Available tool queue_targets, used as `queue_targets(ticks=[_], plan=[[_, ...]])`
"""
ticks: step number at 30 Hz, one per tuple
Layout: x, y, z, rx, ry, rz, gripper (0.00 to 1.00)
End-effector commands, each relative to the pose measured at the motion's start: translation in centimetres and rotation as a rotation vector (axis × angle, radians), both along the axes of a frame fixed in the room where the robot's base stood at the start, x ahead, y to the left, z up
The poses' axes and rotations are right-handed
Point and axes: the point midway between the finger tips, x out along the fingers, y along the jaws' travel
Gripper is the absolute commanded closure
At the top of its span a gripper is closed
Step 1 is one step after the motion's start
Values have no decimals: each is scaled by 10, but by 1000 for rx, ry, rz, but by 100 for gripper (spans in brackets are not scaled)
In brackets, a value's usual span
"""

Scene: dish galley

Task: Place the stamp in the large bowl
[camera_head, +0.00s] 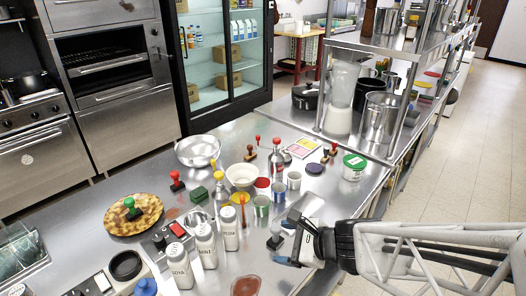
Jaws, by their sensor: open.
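The large metal bowl (184,152) stands on the steel counter left of the middle. A smaller white bowl (241,177) stands to its right. Several stamps are in view: a green-handled one (131,207) on a round wooden board (146,222), a red-handled one (176,181) below the large bowl, and others with red knobs (250,153) farther back; I cannot tell which one is meant. My gripper (282,240) comes in from the right, open, low over the front of the counter. A small dark bluish object (275,239) shows between or beside its fingers; whether it touches them is unclear.
White labelled bottles (205,246) stand left of my gripper. Several cups (262,206) and small jars crowd the counter's middle. A white tub with a green lid (354,167) stands near the right edge. A steel shelf rack (388,48) rises behind.

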Motion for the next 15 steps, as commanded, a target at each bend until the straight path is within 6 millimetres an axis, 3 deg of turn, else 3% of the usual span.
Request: queue_targets(ticks=[9, 15], plan=[[29, -17, -43, 276, 159, -362, 21], [37, -29, -62, 382, 220, -506, 21]])
